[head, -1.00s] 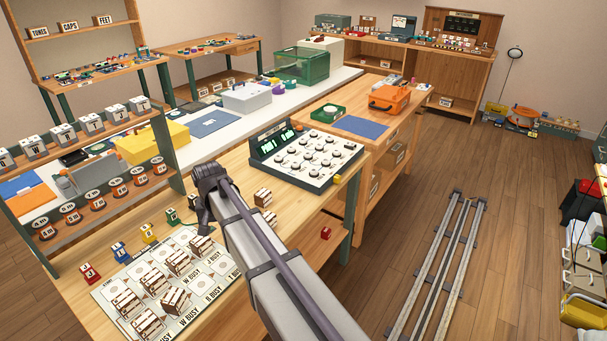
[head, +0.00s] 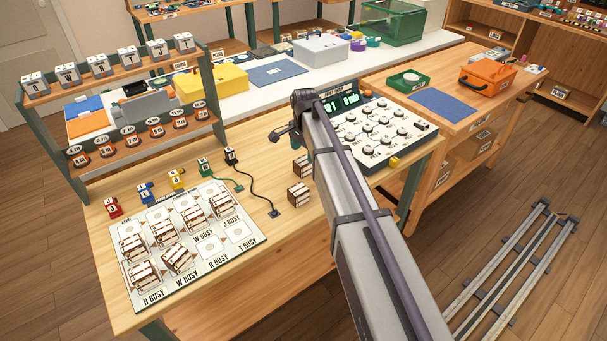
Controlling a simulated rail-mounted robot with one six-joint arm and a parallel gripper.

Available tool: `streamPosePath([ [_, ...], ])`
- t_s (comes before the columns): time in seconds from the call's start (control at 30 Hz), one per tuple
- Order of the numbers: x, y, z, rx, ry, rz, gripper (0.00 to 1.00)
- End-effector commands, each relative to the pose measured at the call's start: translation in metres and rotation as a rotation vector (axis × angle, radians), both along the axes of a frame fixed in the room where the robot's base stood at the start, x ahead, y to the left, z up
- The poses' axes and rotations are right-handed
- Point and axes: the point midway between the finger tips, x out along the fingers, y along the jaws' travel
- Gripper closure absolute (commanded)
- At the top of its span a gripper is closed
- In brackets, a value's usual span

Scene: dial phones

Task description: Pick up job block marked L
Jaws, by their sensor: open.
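Several brown-and-white job blocks stand on the white board (head: 240,232) on the near bench. One of them (head: 140,275) is at the board's front left. Two more job blocks, one behind (head: 302,165) and one in front (head: 300,193), stand on bare wood right of the board. The job blocks' letters are too small to read, so I cannot tell which is marked L. My gripper (head: 283,135) is small and dark at the far end of my arm, above the bench behind those two blocks. It is open, appears empty and is partly hidden by the arm.
Small coloured blocks, including a red one (head: 113,207) and a blue one (head: 145,194), line the board's back edge. A black cable (head: 262,195) lies right of them. A dial console (head: 385,130) stands right of my arm. A rack (head: 150,136) stands back left.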

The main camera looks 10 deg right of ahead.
Motion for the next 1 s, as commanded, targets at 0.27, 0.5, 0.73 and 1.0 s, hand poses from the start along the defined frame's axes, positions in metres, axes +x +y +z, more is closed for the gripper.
streamPosePath([
  [0.27,0.001,0.0,-0.025,0.0,0.0,0.001,0.23],
  [0.5,0.004,-0.001,-0.069,0.0,0.0,0.001,0.23],
  [0.73,0.004,-0.001,-0.065,0.0,0.0,0.002,0.23],
  [1.0,0.004,-0.001,-0.065,0.0,0.0,0.002,0.49],
])
